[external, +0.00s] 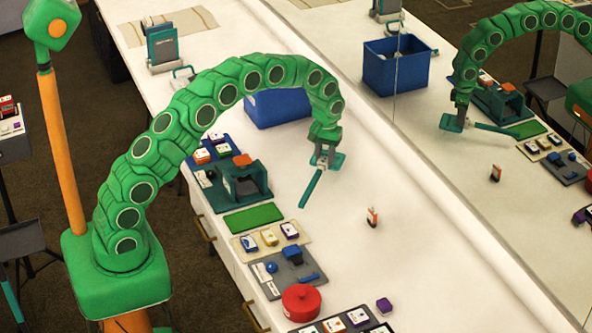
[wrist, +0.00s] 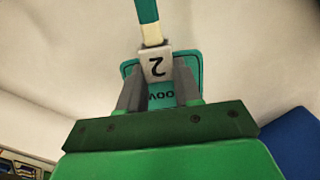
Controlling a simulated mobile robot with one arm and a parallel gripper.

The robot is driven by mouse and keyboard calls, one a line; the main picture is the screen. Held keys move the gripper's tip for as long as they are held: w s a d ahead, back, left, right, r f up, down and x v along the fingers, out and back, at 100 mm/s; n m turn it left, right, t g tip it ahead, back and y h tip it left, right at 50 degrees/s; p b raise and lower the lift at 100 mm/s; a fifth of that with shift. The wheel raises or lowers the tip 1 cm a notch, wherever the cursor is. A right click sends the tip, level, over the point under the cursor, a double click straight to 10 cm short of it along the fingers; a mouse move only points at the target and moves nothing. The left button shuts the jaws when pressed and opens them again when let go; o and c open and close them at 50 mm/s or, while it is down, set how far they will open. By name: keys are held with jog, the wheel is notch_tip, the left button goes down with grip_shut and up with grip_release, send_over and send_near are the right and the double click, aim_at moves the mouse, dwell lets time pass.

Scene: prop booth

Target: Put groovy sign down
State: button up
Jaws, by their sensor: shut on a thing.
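My gripper (external: 322,157) is shut on the groovy sign, over the white counter right of the blue bin. The sign's teal handle (external: 311,188) slants down and left from the fingers, and part of its teal board shows beside them. In the wrist view, the sign's teal board (wrist: 158,98), with part of its lettering visible, is behind the two grey fingers of my gripper (wrist: 158,82). A white block marked 2 (wrist: 156,66) sits between the fingertips, with the cream and teal handle above it. Whether the sign touches the counter is unclear.
A blue bin (external: 277,108) stands left of the gripper. A green mat (external: 253,218), trays with small blocks and a red lidded pot (external: 301,302) line the counter's front edge. A small orange-and-white item (external: 372,216) stands alone. The white counter (external: 410,255) has free room; a mirror borders it at right.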

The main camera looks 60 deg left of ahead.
jog(key=shift+w+a+f, duration=0.1)
jog(key=shift+w+f, duration=0.5)
jog(key=shift+f, duration=1.6)
jog(key=shift+f, duration=0.1)
jog(key=o, duration=1.1)
jog(key=shift+c, duration=0.2)
notch_tip(320, 180, up, 12)
jog(key=shift+w+a, duration=0.15)
jog(key=shift+a, duration=0.05)
